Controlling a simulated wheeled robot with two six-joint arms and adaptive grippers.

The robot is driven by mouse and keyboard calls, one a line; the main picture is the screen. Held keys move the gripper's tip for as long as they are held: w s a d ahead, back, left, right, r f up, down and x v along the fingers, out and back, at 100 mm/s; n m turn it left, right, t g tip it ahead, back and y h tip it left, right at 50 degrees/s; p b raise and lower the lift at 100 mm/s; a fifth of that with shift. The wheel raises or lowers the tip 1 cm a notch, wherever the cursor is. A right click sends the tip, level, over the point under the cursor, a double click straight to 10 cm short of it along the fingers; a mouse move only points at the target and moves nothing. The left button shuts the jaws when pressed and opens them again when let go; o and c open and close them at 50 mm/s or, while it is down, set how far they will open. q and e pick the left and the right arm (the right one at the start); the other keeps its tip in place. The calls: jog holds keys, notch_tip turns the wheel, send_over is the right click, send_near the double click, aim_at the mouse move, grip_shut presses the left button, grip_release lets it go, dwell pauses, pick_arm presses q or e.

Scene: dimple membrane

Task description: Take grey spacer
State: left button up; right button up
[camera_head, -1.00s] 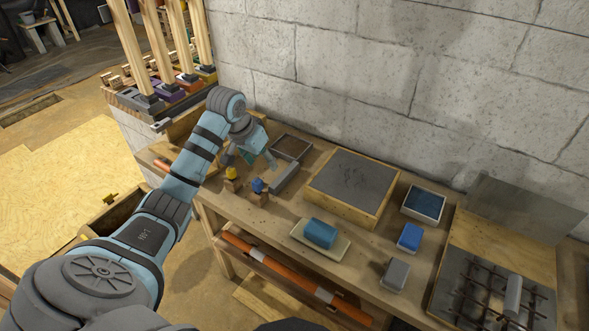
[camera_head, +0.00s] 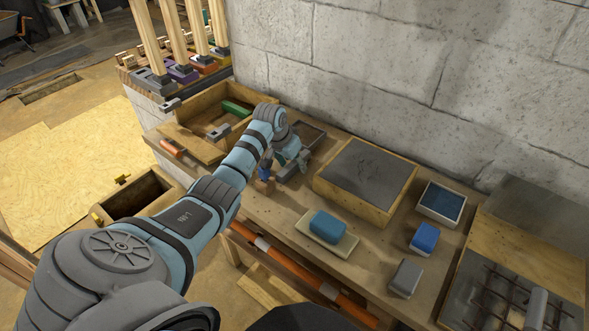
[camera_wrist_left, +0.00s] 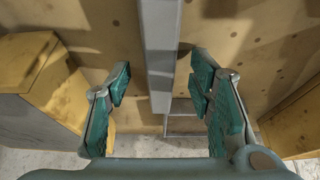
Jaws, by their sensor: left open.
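My left gripper (camera_head: 288,163) is open over the back left of the workbench, in front of a shallow dark tray. In the left wrist view the open fingers (camera_wrist_left: 161,75) stand on either side of a long grey bar (camera_wrist_left: 160,45), with a gap on both sides. This bar looks like the grey spacer, though I cannot be sure. In the head view it is mostly hidden by the gripper, with a grey part (camera_head: 288,174) showing below. My right gripper is not in view.
A blue-topped peg (camera_head: 265,171) stands close to the gripper. A wooden-framed grey slab (camera_head: 370,172), a blue block on a board (camera_head: 327,227), a blue sponge-like block (camera_head: 425,238) and a grey block (camera_head: 405,277) lie to the right. A wall (camera_head: 430,80) is behind.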

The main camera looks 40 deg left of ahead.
pick_arm(q)
grip_shut()
dwell(0.3)
